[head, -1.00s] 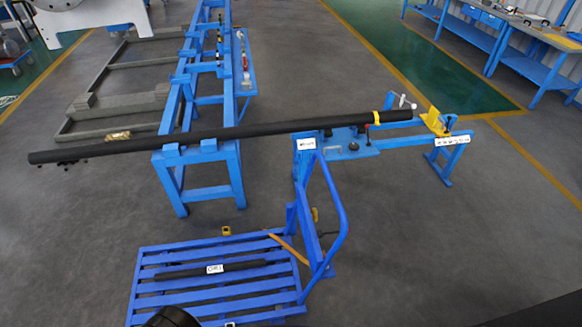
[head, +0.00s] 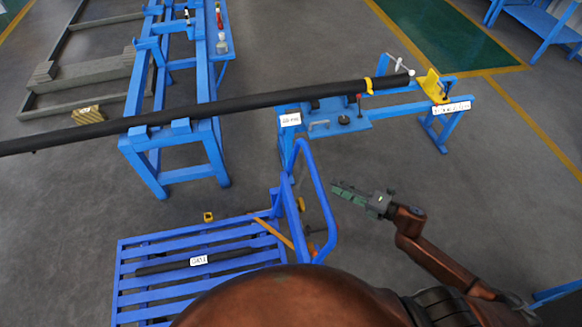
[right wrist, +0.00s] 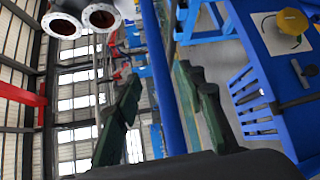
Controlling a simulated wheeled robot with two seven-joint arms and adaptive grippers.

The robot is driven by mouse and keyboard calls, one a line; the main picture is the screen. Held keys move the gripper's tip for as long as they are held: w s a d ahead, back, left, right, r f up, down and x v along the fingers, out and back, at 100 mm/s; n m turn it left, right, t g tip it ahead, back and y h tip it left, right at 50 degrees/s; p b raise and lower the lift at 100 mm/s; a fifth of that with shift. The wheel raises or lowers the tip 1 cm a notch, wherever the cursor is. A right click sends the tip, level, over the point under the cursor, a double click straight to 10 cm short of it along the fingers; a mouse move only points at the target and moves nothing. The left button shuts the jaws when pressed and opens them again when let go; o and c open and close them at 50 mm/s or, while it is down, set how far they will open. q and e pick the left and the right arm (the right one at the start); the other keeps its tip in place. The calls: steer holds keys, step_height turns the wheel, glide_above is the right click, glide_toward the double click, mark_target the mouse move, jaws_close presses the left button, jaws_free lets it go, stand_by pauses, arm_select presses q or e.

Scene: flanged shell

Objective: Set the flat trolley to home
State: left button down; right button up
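The flat trolley (head: 150,293) is a blue slatted platform at the lower middle of the head view, with an upright blue push handle (head: 316,178) at its right end. A dark bar with a white label (head: 199,261) lies on the slats. My right gripper (head: 336,190) is just right of the handle, fingers pointing left. In the right wrist view its dark green fingers (right wrist: 165,95) are spread apart, and a blue bar (right wrist: 160,60) runs between them in the picture. I cannot tell whether they touch it. My left gripper is not in view.
A long black pipe (head: 250,100) lies across a blue stand (head: 160,178) and a blue bench (head: 345,122) behind the trolley. A small yellow block (head: 208,217) is on the floor behind the platform. Grey floor right of the handle is clear apart from my arm.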

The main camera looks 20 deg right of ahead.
mark_target(318, 179)
steer(key=x, duration=0.7)
steer(key=shift+w+a+r+p, duration=0.1)
steer(key=shift+w+a+p, duration=0.1)
steer(key=shift+p, duration=0.1)
steer(key=shift+w+a, duration=0.4)
steer(key=shift+c, duration=0.4)
jaws_close()
steer(key=shift+d, duration=0.1)
